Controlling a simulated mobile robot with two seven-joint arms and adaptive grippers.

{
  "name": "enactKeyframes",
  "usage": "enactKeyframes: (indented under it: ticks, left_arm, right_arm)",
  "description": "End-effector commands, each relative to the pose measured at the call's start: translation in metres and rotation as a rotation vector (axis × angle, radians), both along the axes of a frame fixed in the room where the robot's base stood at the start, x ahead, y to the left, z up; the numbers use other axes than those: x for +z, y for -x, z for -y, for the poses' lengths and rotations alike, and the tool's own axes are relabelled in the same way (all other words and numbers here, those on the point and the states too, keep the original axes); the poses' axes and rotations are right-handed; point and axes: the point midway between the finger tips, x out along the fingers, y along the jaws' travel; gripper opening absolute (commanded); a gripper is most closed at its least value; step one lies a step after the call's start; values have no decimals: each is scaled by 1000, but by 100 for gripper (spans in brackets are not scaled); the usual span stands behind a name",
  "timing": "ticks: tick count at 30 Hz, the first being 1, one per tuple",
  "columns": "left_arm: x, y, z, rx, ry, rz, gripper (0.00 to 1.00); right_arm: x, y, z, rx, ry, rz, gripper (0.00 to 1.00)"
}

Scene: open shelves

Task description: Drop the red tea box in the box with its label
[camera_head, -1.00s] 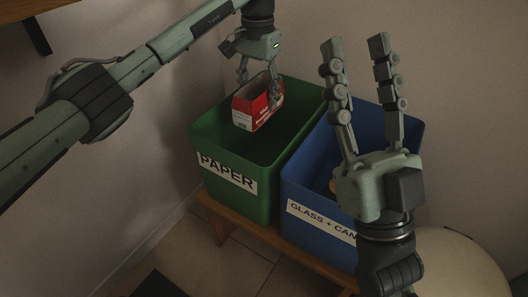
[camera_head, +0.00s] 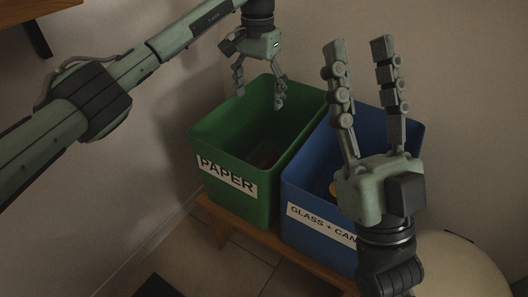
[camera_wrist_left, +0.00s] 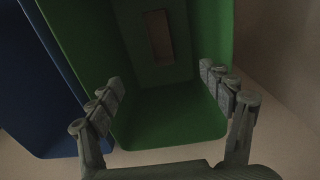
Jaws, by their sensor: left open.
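The green bin (camera_head: 236,205) has a white label reading PAPER (camera_head: 227,177) on its front. The red tea box (camera_head: 266,158) lies low inside the green bin, dim and mostly hidden by the bin's front wall. In the left wrist view a brownish rectangular shape (camera_wrist_left: 158,36), apparently this box, shows deep in the bin. My left gripper (camera_head: 260,98) is open and empty, pointing down over the green bin. Its spread fingers (camera_wrist_left: 160,88) also show in the left wrist view. My right gripper (camera_head: 360,48) points upward with its fingers apart and empty, in front of the blue bin.
A blue bin (camera_head: 307,194) labelled GLASS + CAN stands directly right of the green bin, with something yellowish (camera_head: 335,187) inside. Both bins stand on a low wooden bench (camera_head: 262,236). A pale rounded object (camera_head: 455,268) is at the lower right. Walls stand close behind.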

Motion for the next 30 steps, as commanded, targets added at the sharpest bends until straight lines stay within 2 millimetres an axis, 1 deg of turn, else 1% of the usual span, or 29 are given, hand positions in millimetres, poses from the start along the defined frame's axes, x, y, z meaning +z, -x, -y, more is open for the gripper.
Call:
enactKeyframes:
  ticks: [1,6,9,12,16,30]
  left_arm:
    - [10,-1,-1,1,-2,5,80]
    - [40,-1,0,2,-2,5,80]
    - [53,-1,0,1,-1,3,80]
    - [61,0,0,2,-2,1,80]
    - [65,0,0,1,0,0,80]
    - [64,0,0,0,0,0,80]
  right_arm:
    - [0,0,0,0,0,0,40]
    - [0,0,0,0,0,1,40]
    - [0,0,0,0,0,1,40]
    - [0,0,0,0,0,1,40]
    - [0,0,0,0,0,1,40]
    - [0,0,0,0,0,0,40]
